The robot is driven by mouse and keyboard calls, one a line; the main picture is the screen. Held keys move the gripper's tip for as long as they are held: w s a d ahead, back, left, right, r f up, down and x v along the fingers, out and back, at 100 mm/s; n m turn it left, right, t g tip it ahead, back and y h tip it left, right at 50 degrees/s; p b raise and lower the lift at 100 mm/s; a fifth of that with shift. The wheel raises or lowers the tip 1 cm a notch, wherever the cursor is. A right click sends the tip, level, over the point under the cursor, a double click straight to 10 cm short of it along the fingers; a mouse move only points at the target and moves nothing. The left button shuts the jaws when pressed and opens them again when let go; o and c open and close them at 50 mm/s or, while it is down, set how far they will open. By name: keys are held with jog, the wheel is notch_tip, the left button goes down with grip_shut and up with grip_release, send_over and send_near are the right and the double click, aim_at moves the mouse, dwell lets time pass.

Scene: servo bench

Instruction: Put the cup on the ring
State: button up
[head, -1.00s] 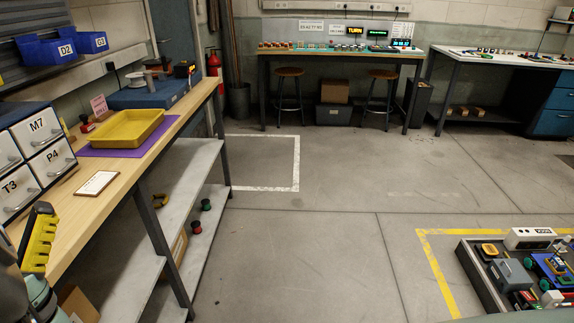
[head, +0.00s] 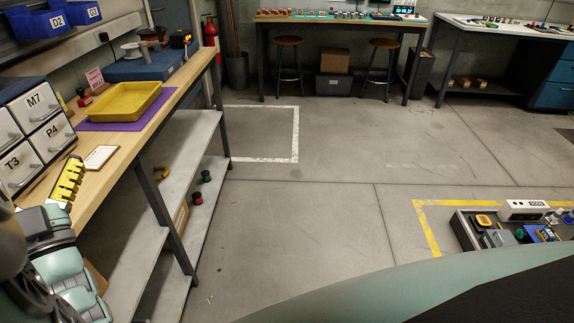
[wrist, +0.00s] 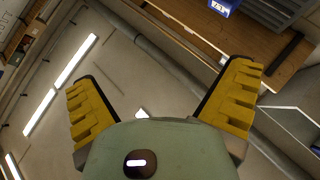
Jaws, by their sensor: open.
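I cannot make out a cup or a ring for certain in either view. My gripper (head: 68,181) shows in the head view at the lower left, beside the wooden bench's front edge; only a yellow ridged finger is clear there. In the wrist view my gripper (wrist: 160,78) has its two yellow fingers spread wide, with nothing between them. The wrist view looks up at ceiling lights and a wall shelf.
A wooden bench (head: 112,171) at left bears a yellow tray (head: 125,101) on a purple mat, drawers (head: 36,130) and a white card (head: 100,157). A far bench (head: 340,20) holds several small items. A dark tray (head: 466,236) with parts is at right. The middle floor is clear.

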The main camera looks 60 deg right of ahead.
jog(key=w+a+f+n+g+y+p, duration=0.1)
jog(key=w+a+f+n+g+y, duration=0.1)
jog(key=w+f+n+g+y, duration=0.35)
jog(key=a+f+n+g+y+p, duration=0.1)
jog(key=a+f+n+g+y, duration=0.1)
jog(key=a+f+y, duration=0.4)
jog(key=s+a+r+n+g+y+p, duration=0.1)
jog(key=s+a+r+n+g+y, duration=0.1)
jog(key=s+a+n+g+y, duration=0.55)
jog(key=s+a+r+n+g+y+p, duration=0.2)
jog(key=s+a+n+g+y, duration=0.2)
jog(key=s+a+n+g, duration=0.4)
jog(key=shift+w+a+f+m+t+b, duration=0.1)
jog(key=shift+a+f+t+b, duration=0.35)
jog(key=shift+a, duration=0.95)
jog(key=shift+s+a+f+m+t+b, duration=0.1)
jog(key=shift+a+f+t+b, duration=0.15)
jog(key=shift+a+f, duration=0.85)
jog(key=shift+w+a+f+m+t+b, duration=0.15)
jog(key=shift+a+t+b, duration=0.2)
jog(key=shift+a, duration=1.4)
jog(key=shift+w+a+f+b, duration=0.25)
jog(key=shift+a+f+b, duration=0.25)
jog(key=shift+b, duration=0.65)
jog(key=shift+a+f+b, duration=0.2)
jog(key=shift+a+b, duration=0.05)
jog(key=shift+b, duration=0.35)
jog(key=shift+a+b, duration=0.35)
